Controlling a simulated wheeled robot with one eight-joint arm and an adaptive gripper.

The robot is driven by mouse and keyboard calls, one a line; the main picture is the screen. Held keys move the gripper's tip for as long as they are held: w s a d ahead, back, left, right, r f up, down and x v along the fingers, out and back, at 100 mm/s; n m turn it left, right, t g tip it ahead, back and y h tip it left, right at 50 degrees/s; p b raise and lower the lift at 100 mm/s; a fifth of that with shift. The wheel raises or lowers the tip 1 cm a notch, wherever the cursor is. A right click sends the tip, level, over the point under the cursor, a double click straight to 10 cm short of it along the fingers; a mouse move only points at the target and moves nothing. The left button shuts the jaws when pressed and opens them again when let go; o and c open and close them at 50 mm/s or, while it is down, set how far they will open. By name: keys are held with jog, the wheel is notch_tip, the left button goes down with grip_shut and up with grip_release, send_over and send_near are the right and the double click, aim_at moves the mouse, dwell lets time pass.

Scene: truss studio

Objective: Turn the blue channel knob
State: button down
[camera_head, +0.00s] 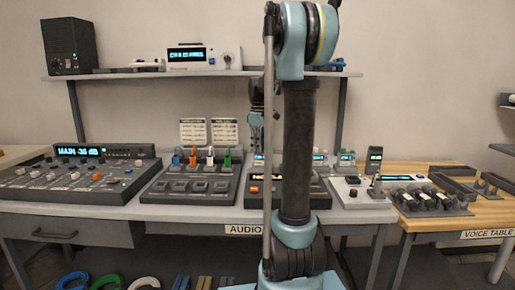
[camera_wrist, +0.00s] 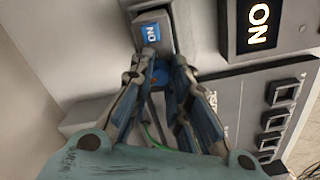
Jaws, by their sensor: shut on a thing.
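A grey block with a blue label (camera_wrist: 152,32) lies just beyond the fingertips. In the head view, my gripper (camera_head: 256,118) hangs above the audio table, partly behind my arm. What it holds cannot be made out there.
A lit display (camera_wrist: 258,14) and a dark panel with square buttons (camera_wrist: 285,95) lie at the right of the wrist view. The audio table carries a mixer (camera_head: 75,180) and a console (camera_head: 190,190) with coloured plugs. A shelf (camera_head: 130,75) runs above.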

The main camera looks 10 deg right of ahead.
jog(key=c, duration=1.5)
grip_release()
jog(key=shift+o, duration=0.2)
jog(key=shift+r, duration=0.15)
notch_tip(320, 180, up, 12)
jog(key=shift+f, duration=0.2)
